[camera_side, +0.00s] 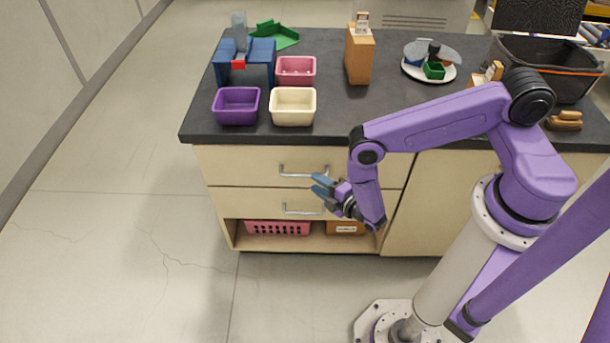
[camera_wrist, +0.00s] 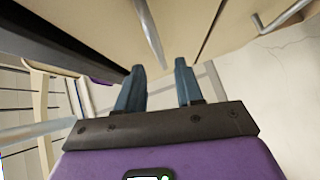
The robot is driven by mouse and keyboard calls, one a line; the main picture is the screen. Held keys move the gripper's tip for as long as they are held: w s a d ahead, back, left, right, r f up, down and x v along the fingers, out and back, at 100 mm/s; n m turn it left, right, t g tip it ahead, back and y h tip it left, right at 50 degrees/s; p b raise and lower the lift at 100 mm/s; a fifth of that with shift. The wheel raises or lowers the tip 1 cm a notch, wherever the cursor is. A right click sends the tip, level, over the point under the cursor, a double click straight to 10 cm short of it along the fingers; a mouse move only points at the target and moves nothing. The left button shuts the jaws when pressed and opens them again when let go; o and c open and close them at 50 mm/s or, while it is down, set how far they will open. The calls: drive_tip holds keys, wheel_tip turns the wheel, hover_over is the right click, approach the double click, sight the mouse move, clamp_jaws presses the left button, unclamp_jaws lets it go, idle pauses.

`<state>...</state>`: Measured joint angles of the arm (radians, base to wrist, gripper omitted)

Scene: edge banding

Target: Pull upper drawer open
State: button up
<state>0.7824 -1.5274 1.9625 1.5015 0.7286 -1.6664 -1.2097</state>
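The upper drawer (camera_side: 235,165) is a cream front under the dark countertop and looks shut. Its grey bar handle (camera_side: 303,173) is partly behind my gripper's fingers in the side view. In the wrist view the upper handle (camera_wrist: 150,30) lies beyond the fingertips, roughly in line with the gap between them. My gripper (camera_side: 322,187) is in front of the drawers near the right end of the upper handle. In the wrist view my gripper (camera_wrist: 158,75) has its two blue-grey fingers apart with nothing between them. I see no contact with the handle.
The lower drawer (camera_side: 235,203) has its own handle (camera_side: 303,210), also seen in the wrist view (camera_wrist: 280,17). An open shelf below holds a pink basket (camera_side: 278,228). The countertop (camera_side: 200,125) overhangs, carrying purple (camera_side: 237,105) and cream bins (camera_side: 293,106). Floor in front is clear.

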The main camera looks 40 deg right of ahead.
sight(305, 176)
drive_tip(key=shift+w+f, duration=0.25)
drive_tip(key=shift+w, duration=1.35)
drive_tip(key=shift+w+f, duration=0.2)
drive_tip(key=shift+w, duration=1.35)
clamp_jaws()
